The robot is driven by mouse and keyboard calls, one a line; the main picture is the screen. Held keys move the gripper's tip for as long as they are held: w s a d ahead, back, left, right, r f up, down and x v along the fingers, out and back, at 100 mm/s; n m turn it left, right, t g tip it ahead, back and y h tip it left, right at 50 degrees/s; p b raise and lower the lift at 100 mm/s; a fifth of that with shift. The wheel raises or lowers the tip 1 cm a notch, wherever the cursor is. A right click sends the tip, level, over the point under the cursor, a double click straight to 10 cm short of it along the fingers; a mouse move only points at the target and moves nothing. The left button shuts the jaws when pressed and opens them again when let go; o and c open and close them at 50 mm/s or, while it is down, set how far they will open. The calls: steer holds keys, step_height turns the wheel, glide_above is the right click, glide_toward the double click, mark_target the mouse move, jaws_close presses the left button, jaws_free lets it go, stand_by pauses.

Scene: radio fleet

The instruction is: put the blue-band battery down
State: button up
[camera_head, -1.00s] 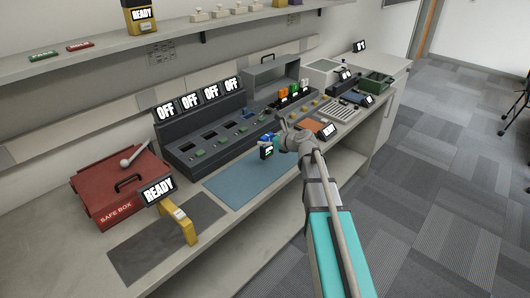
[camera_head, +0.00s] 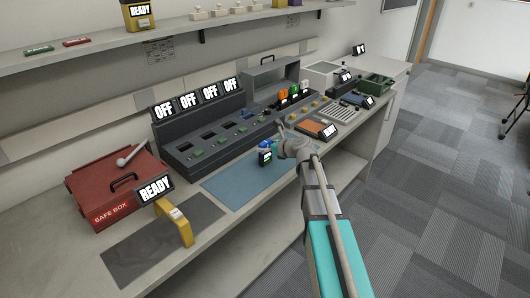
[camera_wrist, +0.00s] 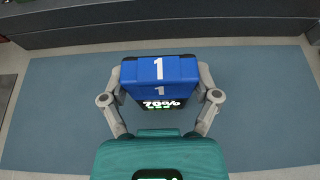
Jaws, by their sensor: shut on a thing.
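The blue-band battery (camera_head: 265,157) is dark, with a blue top and a small lit green-and-white display on its side. In the wrist view the battery (camera_wrist: 160,70) shows a white "1" on its blue faces and a percent readout that seems to read 70%. My gripper (camera_head: 272,146) is shut on it, with one grey finger against each side in the wrist view (camera_wrist: 160,92). The battery is upright, over the blue mat (camera_head: 235,184). I cannot tell whether its bottom touches the mat.
A dark charging station (camera_head: 200,145) with several "OFF" screens stands behind the mat. A red safe box (camera_head: 115,190) and a yellow device with a "READY" sign (camera_head: 176,222) are at left. Orange and green items (camera_head: 290,93) stand farther right. The mat around the battery is clear.

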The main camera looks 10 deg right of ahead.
steer(key=shift+f, duration=0.4)
steer(key=o, duration=1)
steer(key=shift+o, duration=0.2)
steer(key=shift+r, duration=0.15)
steer(key=shift+r, duration=0.15)
steer(key=p+v, duration=0.4)
steer(key=v, duration=0.8)
steer(key=shift+a, duration=0.1)
